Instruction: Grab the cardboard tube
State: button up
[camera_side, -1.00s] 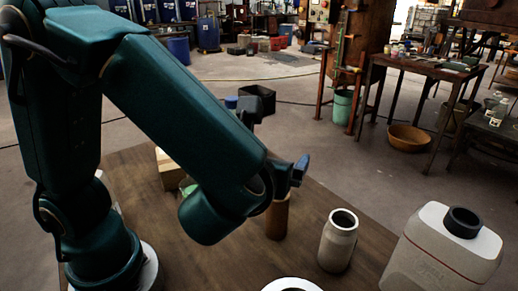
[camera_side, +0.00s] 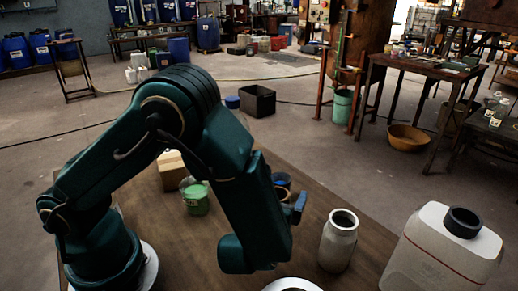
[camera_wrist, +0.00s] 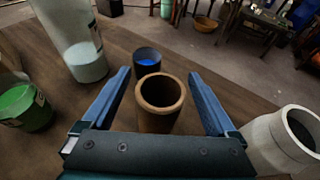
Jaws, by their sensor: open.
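The cardboard tube (camera_wrist: 158,103) is a brown open-topped cylinder standing upright in the wrist view. My gripper (camera_wrist: 158,74) is open, with one blue finger on each side of the tube and a visible gap to each. The tube lies between the fingers in the picture; I cannot tell exactly how high they are relative to it. In the side view, my gripper (camera_side: 298,207) shows as a blue finger beside the arm's end, and my arm hides most or all of the tube.
A dark cup with blue inside (camera_wrist: 148,62) stands just behind the tube. A pale canister (camera_wrist: 283,140) is at right; a clear jar of white powder (camera_wrist: 82,45) and a green jar (camera_wrist: 24,106) are at left. A cardboard box (camera_side: 172,170) and a large white jug (camera_side: 440,255) also stand there.

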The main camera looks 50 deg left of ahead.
jog(key=shift+w+a+f, duration=0.1)
jog(key=shift+w+a, duration=0.05)
jog(key=shift+w, duration=0.1)
jog(key=c, duration=1.4)
